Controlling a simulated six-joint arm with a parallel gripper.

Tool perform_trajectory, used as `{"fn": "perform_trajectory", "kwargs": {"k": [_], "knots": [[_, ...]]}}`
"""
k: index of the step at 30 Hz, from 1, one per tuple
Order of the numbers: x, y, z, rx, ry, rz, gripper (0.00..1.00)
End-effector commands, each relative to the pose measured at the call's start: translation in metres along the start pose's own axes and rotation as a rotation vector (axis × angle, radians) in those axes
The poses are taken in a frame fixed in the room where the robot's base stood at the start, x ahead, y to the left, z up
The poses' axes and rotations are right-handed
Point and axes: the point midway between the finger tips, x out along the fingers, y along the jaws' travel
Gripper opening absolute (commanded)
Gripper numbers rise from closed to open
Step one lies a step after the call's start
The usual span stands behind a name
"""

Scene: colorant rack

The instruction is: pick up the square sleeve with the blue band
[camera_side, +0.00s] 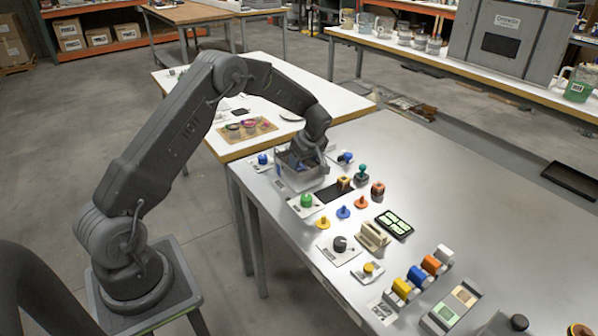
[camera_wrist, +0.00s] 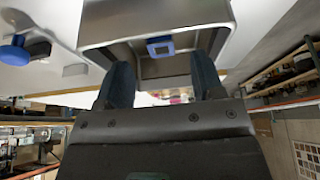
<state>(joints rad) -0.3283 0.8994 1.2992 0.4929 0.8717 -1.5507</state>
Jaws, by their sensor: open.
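In the side view my gripper (camera_side: 304,156) reaches down at the grey bin (camera_side: 312,182) near the table's far left corner. The sleeve cannot be made out clearly there.
A blue knob (camera_side: 262,158) is left of the bin, and another blue-topped piece (camera_side: 345,157) right of it. A green button (camera_side: 306,200) sits in front.

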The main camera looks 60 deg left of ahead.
Motion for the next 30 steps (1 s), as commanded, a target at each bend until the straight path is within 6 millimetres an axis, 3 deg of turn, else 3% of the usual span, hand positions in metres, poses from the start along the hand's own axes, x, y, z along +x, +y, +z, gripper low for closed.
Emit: {"fn": "perform_trajectory", "kwargs": {"k": [10, 20, 30], "knots": [[0.045, -0.001, 0.0, 0.001, 0.0, -0.002, 0.62], [0.052, -0.001, 0.0, 0.001, 0.0, -0.001, 0.62], [0.051, -0.001, 0.0, 0.001, -0.001, -0.001, 0.29]]}}
